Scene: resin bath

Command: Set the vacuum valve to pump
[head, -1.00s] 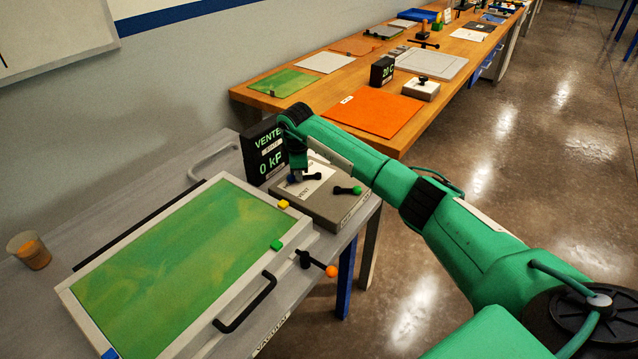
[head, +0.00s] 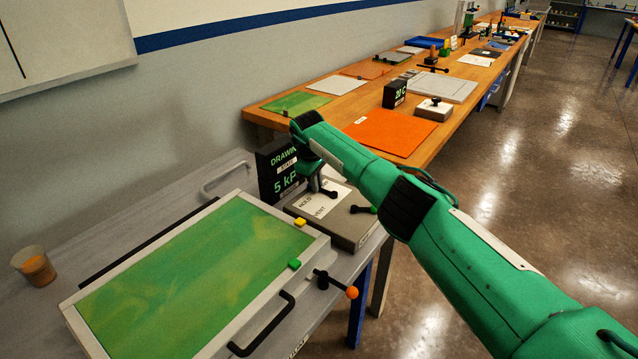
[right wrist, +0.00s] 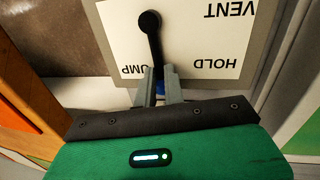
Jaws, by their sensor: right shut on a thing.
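The vacuum valve is a black lever (right wrist: 154,42) on a white plate (right wrist: 195,50) marked HOLD, VENT and a partly covered PUMP. In the right wrist view the lever points at the PUMP word, its end between my right gripper's (right wrist: 158,80) fingers. A bit of blue shows there. My right gripper (head: 318,184) is shut on the lever end. In the head view the plate (head: 318,207) sits on a grey box (head: 352,234), partly hidden by my arm. A black display (head: 278,172) beside it reads "DRAWIN" and 5, partly covered. My left gripper is out of view.
A framed green panel (head: 195,270) with a black handle (head: 262,328) and an orange-knobbed lever (head: 335,283) lies in front. A cup (head: 36,268) stands at left. A wooden bench (head: 270,113) runs behind.

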